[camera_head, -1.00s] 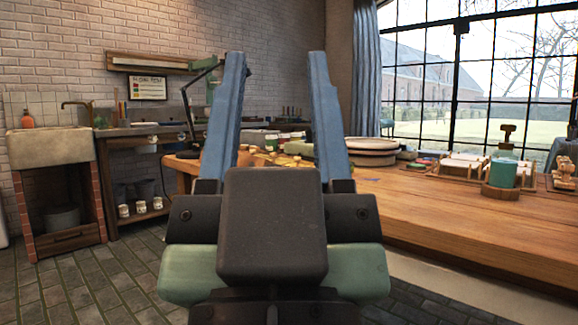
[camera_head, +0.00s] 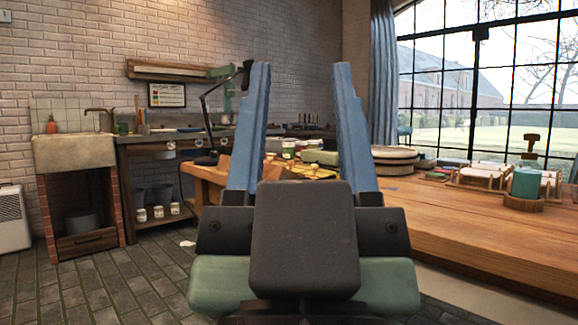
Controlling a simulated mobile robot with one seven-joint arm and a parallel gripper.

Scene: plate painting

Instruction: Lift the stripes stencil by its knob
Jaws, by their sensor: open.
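My gripper (camera_head: 298,75) is open, its two blue fingers upright and wide apart in the middle of the view, with nothing between them but the far wall and part of the table behind. I cannot make out the stripes stencil or its knob for certain. Small items lie on the wooden table (camera_head: 470,220) beyond the fingers, too small and partly hidden to identify.
On the table stand a stack of round plates (camera_head: 394,153), a green pot (camera_head: 525,183) in a wooden holder and a rack (camera_head: 483,176). A stone sink (camera_head: 75,152) and a side bench stand at left. The tiled floor (camera_head: 130,280) at lower left is mostly clear.

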